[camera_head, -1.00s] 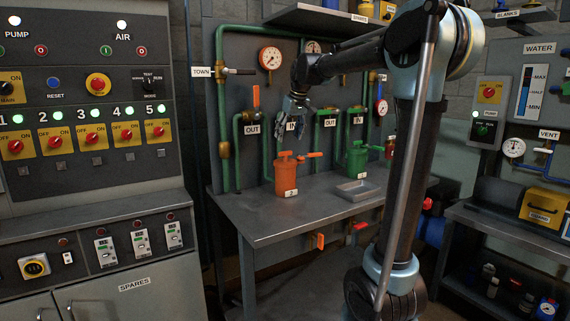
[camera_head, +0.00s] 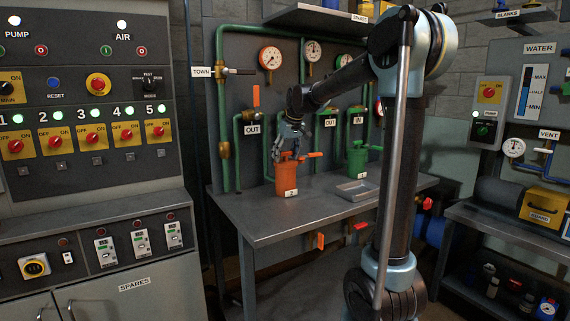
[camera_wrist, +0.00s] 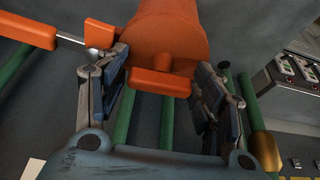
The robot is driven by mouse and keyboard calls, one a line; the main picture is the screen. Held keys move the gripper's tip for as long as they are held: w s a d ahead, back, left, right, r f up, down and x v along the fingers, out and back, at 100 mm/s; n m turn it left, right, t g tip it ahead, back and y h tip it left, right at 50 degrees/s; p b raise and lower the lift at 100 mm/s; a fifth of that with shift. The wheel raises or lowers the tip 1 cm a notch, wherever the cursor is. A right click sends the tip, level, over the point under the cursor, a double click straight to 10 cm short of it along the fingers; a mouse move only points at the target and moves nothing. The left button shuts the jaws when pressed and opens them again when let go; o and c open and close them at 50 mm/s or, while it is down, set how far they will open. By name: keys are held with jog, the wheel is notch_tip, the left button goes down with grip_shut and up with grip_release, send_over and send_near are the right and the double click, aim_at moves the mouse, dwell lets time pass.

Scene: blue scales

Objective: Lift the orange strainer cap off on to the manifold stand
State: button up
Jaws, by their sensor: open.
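The orange strainer (camera_head: 287,182) stands upright on the grey bench, which bears the green pipe manifold. My gripper (camera_head: 289,154) is right above it, pointing down, and partly hides its cap. In the wrist view, the orange cap's crossbar (camera_wrist: 158,82) lies between my two open fingers (camera_wrist: 160,95), with the round orange body (camera_wrist: 168,35) beyond it. The fingers are on either side, and I see no clear grip. An orange-handled lever (camera_wrist: 25,32) sticks out to the left. I cannot tell which part is called the manifold stand.
A green strainer (camera_head: 357,162) stands to the right on the bench. A shallow grey tray (camera_head: 375,186) lies in front of it. Green pipes (camera_head: 220,120) and gauges (camera_head: 271,58) line the back panel. The bench's front left (camera_head: 250,220) is bare.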

jog(key=c, duration=1.2)
jog(key=shift+r, duration=0.15)
